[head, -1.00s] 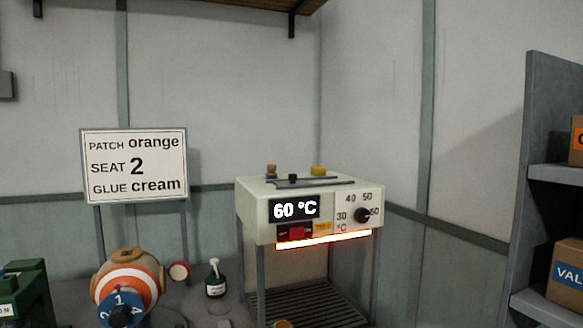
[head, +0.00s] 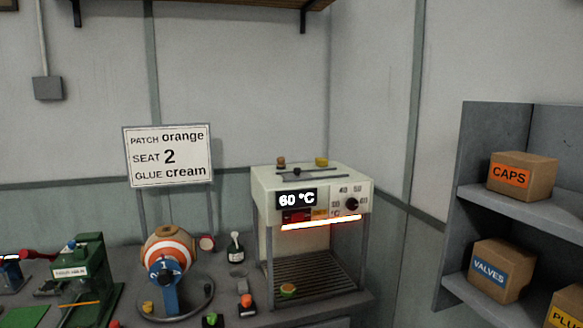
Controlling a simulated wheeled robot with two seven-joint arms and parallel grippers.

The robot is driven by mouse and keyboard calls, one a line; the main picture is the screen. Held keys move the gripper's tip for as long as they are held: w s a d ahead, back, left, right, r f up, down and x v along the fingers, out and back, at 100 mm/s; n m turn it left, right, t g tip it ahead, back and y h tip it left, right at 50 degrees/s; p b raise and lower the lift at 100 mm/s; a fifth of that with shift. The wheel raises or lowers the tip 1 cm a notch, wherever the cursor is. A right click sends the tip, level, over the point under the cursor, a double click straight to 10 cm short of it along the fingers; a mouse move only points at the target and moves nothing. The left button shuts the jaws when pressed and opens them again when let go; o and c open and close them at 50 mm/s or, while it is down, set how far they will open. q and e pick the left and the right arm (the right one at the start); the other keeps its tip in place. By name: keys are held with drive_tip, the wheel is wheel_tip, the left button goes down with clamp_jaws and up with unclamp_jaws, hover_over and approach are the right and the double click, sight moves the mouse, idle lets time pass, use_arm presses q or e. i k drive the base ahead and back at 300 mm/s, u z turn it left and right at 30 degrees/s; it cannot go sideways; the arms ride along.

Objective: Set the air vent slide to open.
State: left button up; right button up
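The cream heater press (head: 262,205) stands on legs at the back of the bench, with a display reading 60 °C. On its top is a dark slot (head: 322,169) with a small black slide knob (head: 296,171), left of the slot's middle. I take this for the air vent slide; no open or shut marking is readable. A round black dial (head: 351,204) is on the front, beside temperature numbers. A glowing bar (head: 320,222) runs under the front. Neither gripper is in view.
A sign (head: 168,156) reads patch orange, seat 2, glue cream. An orange-and-white ball (head: 172,248) sits in a stand left of the heater. A green machine (head: 90,275) and a dark bottle (head: 236,248) are nearby. A grey shelf (head: 470,195) with boxes stands right.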

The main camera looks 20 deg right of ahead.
sight(296, 174)
drive_tip(key=u, duration=1.1)
drive_tip(key=i, duration=1)
drive_tip(key=z, duration=0.35)
